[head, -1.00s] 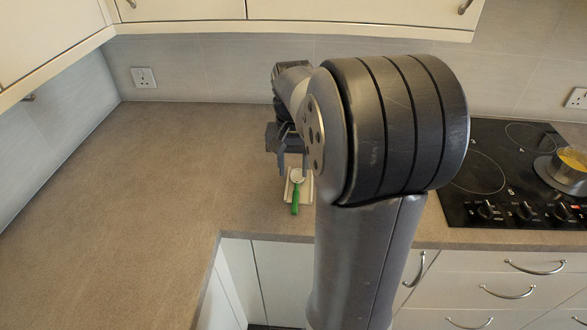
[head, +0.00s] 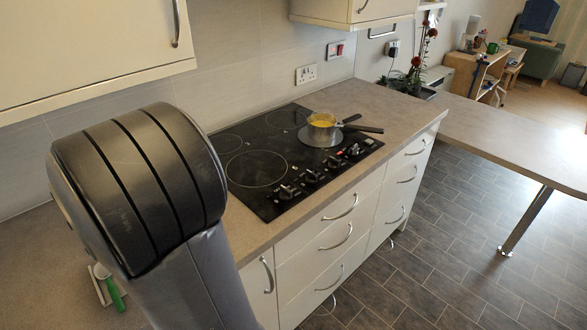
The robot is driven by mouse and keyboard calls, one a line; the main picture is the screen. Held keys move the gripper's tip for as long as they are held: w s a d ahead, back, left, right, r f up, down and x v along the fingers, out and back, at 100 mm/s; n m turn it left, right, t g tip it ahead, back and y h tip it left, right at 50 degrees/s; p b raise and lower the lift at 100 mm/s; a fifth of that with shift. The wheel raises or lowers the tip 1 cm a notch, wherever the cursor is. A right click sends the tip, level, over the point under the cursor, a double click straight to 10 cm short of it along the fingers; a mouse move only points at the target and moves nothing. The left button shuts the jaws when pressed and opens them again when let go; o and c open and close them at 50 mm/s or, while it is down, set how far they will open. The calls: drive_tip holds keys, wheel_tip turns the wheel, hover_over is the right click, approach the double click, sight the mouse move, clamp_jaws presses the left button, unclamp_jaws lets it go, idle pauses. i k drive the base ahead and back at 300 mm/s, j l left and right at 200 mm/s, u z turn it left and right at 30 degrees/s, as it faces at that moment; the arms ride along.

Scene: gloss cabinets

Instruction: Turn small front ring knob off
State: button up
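The black glass hob (head: 234,197) is set in the worktop at the centre of the head view. A row of black and silver knobs runs along its front edge, among them the leftmost knob (head: 285,192), a second knob (head: 311,176) and a third knob (head: 336,163). A red spot (head: 354,148) shows near the right end of the row. Knob markings are too small to read. A saucepan (head: 322,132) with yellow contents sits on the front right ring. My gripper is not in view; only my arm shows, at the left.
A green-handled utensil (head: 112,292) lies on a white rest left of my arm. A wall cabinet (head: 85,50) hangs at upper left. The saucepan's handles point right. Drawers (head: 338,235) are below the hob. Tiled floor (head: 440,240) is clear at right.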

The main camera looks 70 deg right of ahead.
sight(353, 152)
drive_tip(key=z, duration=2.55)
drive_tip(key=i+l+u, duration=0.25)
drive_tip(key=i+l, duration=0.65)
